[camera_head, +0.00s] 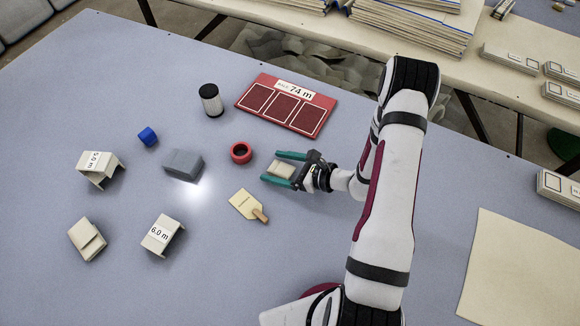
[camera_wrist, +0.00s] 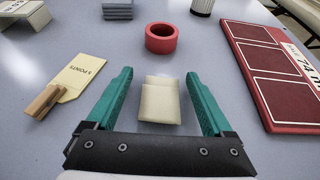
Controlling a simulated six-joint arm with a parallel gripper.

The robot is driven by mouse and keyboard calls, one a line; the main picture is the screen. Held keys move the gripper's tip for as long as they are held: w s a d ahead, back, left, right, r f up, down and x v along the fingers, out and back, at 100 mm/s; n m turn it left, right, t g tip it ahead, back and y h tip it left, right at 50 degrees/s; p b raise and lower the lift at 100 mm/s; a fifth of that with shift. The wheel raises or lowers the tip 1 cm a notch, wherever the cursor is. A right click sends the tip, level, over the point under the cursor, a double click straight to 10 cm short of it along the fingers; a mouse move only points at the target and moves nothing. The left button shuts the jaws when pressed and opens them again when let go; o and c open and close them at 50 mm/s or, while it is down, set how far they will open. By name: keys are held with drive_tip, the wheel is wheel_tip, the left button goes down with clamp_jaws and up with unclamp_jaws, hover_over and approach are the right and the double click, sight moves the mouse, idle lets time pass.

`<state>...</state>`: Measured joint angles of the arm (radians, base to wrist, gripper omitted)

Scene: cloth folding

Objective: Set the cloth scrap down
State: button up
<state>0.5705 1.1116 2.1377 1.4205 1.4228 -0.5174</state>
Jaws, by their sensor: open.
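The cloth scrap (camera_head: 281,169) looks like a small cream folded piece lying on the blue-grey table. In the wrist view the cream piece (camera_wrist: 160,100) sits between my two teal fingers, with a visible gap on each side. My gripper (camera_head: 284,167) is open around it, low over the table. The fingers (camera_wrist: 158,75) do not touch the piece in the wrist view. Whether it rests fully flat on the table is hard to tell.
A red ring (camera_head: 241,153) lies just beyond the fingertips. A tan card with a wooden clip (camera_head: 248,206) is to the left. A red panel (camera_head: 287,105) lies behind.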

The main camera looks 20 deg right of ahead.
drive_tip(key=v, duration=1.1)
drive_tip(key=shift+f, duration=0.1)
drive_tip(key=s+a+r+n+g+h, duration=0.1)
drive_tip(key=s+a+r+n+g, duration=0.95)
drive_tip(key=a+r+n, duration=0.4)
drive_tip(key=s+d+r+n+h, duration=0.3)
drive_tip(key=s+n+h, duration=0.3)
drive_tip(key=s+n, duration=0.1)
drive_tip(key=shift+s+d+r+t+h, duration=0.15)
drive_tip(key=shift+s+d+t+h, duration=0.15)
drive_tip(key=shift+s+t, duration=0.2)
